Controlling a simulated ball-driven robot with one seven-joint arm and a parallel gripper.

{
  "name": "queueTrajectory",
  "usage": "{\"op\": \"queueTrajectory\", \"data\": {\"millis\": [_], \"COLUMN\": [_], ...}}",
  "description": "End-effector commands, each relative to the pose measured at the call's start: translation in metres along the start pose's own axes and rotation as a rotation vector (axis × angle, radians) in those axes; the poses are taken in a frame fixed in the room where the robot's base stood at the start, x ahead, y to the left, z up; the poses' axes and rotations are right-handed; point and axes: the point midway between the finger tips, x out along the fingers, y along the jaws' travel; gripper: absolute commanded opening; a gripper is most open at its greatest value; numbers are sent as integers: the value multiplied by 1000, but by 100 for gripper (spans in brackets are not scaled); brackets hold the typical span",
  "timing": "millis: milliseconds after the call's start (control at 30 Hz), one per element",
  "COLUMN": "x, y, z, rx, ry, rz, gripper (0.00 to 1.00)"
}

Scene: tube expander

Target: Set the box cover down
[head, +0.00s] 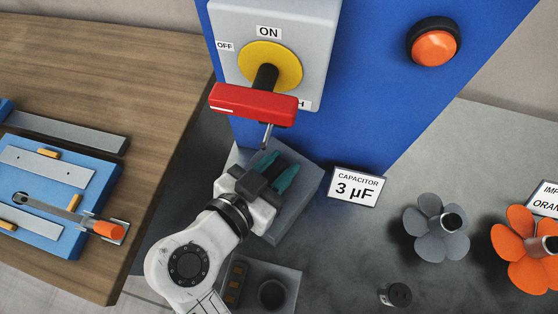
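My gripper (284,162) is in the middle of the head view, with two teal fingers standing apart. I see only grey surface in the gap between them and nothing clearly gripped. A plain grey box-like piece (312,182), which may be the box cover, lies beneath and around the fingers. My gripper and wrist hide much of it, and I cannot tell whether the fingers touch it. A grey open box (290,275) with a round dark socket and a slotted block sits lower in the view, partly hidden by my arm.
A blue cabinet (375,80) carries a yellow switch with a red handle (254,101) close above my gripper. A capacitor sign (356,187), a small dark cylinder (396,295), a grey fan (436,228) and an orange fan (530,250) stand right. A wooden table (120,60) is left.

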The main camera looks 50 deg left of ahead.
Motion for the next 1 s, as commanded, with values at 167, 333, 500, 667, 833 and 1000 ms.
{"op": "queueTrajectory", "data": {"millis": [167, 333, 500, 667, 833, 1000], "x": [0, 0, -2, -22, -58, -91], "y": [0, 0, 0, -1, -1, -1], "z": [0, 0, -4, -2, -2, -2], "rx": [0, 0, 0, 0, 0, 1], "ry": [0, 0, 0, 2, 1, 1], "rz": [0, 0, -1, -5, -6, -6], "gripper": [47, 49, 49, 49, 49, 49]}}
